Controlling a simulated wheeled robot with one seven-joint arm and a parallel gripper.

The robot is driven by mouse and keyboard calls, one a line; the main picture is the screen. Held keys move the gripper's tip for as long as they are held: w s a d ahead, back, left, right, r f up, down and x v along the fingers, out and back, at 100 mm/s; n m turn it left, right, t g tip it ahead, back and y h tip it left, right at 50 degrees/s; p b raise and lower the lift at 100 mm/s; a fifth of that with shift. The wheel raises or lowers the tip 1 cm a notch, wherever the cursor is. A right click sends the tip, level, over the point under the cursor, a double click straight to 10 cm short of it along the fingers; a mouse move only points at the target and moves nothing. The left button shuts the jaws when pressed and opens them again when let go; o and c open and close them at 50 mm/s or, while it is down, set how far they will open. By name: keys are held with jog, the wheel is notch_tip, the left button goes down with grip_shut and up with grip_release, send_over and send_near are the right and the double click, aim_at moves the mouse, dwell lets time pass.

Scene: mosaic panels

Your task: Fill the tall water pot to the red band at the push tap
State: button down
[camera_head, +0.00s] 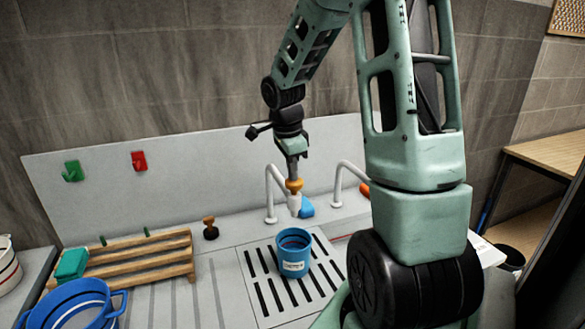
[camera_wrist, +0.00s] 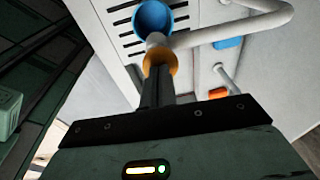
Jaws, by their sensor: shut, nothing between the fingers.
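A blue pot (camera_head: 294,252) with a pale label stands upright on the slotted drain grate (camera_head: 262,290), below the spout of a white tap (camera_head: 270,195). Its inside looks dark blue, and I cannot make out a red band or a water level. The pot also shows partly in the wrist view (camera_wrist: 155,15). An orange push cap (camera_head: 294,185) sits on top of the spout end; it also shows in the wrist view (camera_wrist: 160,60). My gripper (camera_head: 293,172) is shut and empty, pointing down with its fingertips at the cap, apparently touching it. No water stream is discernible.
A second white tap (camera_head: 342,182) with an orange end stands to the right. A wooden rack (camera_head: 140,262), a blue basin (camera_head: 75,300) and a white container with a red stripe (camera_head: 8,268) are at left. A dark stopper-like thing (camera_head: 210,230) stands behind the grate.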

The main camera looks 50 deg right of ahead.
aim_at(294, 186)
notch_tip(294, 186, down, 2)
jog(key=b, duration=0.2)
jog(key=shift+b, duration=0.4)
jog(key=shift+r, duration=0.1)
jog(key=shift+s+a+f, duration=0.1)
jog(key=shift+s+f, duration=0.05)
jog(key=shift+f, duration=0.05)
dwell(1.1)
